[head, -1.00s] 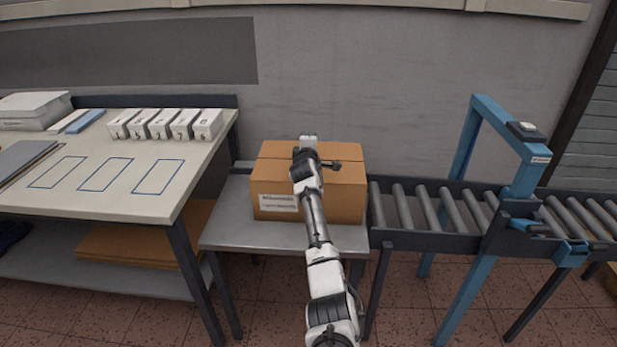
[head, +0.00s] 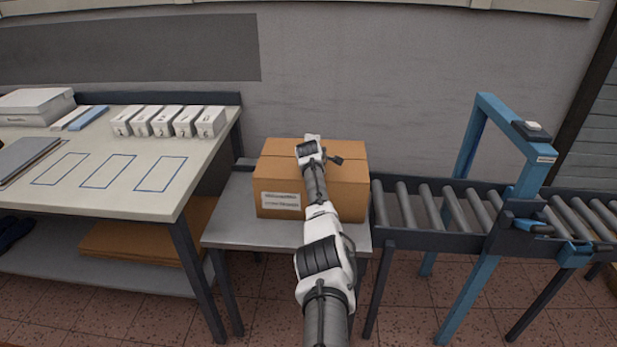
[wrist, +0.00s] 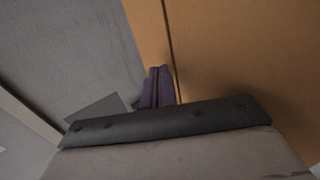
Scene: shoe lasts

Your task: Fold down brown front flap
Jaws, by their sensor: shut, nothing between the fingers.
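The brown cardboard box (head: 276,188) stands on a small grey table, with a white label on its front side. Its front flap (head: 282,168) looks flat across the front half of the top. A thin seam separates it from the rear flap (head: 280,147), also flat. My arm covers the middle of the box. My gripper (wrist: 158,72) is shut and empty over the box top, near the seam, in the wrist view. I cannot tell whether the fingertips touch the cardboard.
The small grey table (head: 225,230) has bare room left of the box. A roller conveyor (head: 430,208) with a blue frame (head: 468,140) stands close on the right. A workbench (head: 120,200) with several small white boxes is on the left. A grey wall rises behind.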

